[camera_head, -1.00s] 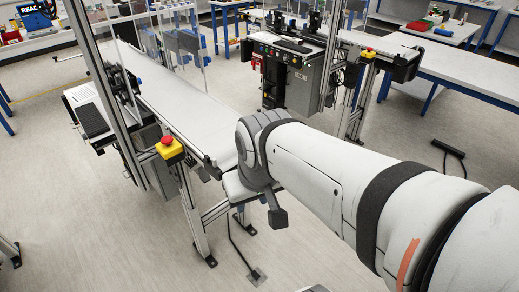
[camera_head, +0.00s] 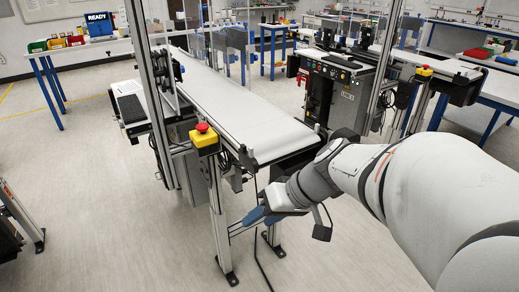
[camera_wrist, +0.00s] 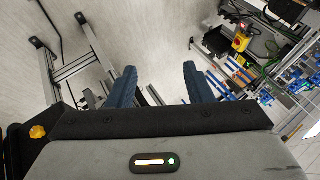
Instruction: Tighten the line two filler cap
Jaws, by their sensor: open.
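I cannot make out a filler cap in either view. My gripper (camera_head: 262,214) hangs at the end of my arm, below and in front of the near conveyor's end. Its blue fingers also show in the wrist view (camera_wrist: 158,78), spread apart with nothing between them. The near belt conveyor (camera_head: 235,105) runs away to the upper left, and its white belt is empty. A second line (camera_head: 335,85) with dark machinery stands at the back right. I cannot tell which one is line two.
A yellow box with a red emergency button (camera_head: 204,138) is on the near conveyor's frame. Another emergency button (camera_head: 424,72) is on the second line. Metal legs (camera_head: 222,235) stand close to my gripper. The grey floor (camera_head: 110,215) at left is mostly clear.

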